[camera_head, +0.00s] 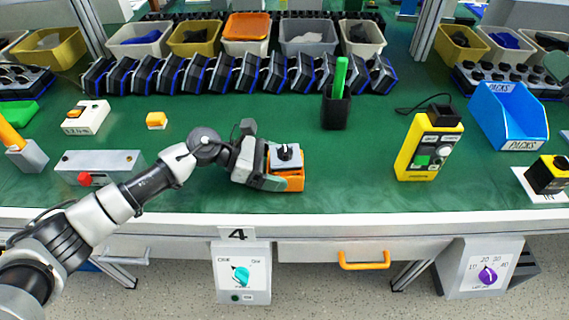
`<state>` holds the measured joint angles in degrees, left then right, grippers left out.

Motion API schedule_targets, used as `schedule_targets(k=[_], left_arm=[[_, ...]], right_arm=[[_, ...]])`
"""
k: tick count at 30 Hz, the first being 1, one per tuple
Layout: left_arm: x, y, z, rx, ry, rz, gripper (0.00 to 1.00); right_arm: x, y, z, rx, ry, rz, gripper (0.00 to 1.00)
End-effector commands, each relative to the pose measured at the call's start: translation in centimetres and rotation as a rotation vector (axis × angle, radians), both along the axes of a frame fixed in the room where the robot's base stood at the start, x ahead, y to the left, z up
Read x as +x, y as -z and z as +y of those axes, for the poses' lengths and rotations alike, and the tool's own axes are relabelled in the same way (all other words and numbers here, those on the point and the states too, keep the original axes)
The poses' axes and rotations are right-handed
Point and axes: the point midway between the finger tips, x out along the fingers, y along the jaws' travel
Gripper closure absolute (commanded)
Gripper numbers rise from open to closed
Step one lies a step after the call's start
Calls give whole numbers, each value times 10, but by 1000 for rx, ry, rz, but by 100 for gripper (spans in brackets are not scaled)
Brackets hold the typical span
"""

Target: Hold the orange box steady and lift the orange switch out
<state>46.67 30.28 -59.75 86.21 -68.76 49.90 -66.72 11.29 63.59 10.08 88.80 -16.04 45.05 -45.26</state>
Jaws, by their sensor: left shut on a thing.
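The orange box (290,184) sits on the green table top near its front edge. A light grey plate with a dark knob (286,153) is on top of it. No orange switch can be told apart from the orange body. My left gripper (268,168) reaches in from the left at table height and is shut on the orange box. Its fingers hide the box's left side and part of its front. My right gripper is not in view.
A yellow control box (429,146) stands to the right, and a black holder with a green stick (337,105) behind. A grey box with a red button (98,167) lies left.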

Motion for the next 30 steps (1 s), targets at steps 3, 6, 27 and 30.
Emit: schedule_targets(k=[3,6,27,30], left_arm=[[0,0,0,1,0,1,42],[0,0,0,1,0,1,42],[0,1,1,1,0,1,42],[0,1,1,1,0,1,42]], right_arm=[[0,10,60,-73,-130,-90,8],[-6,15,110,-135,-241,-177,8],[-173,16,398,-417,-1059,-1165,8],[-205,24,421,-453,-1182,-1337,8]])
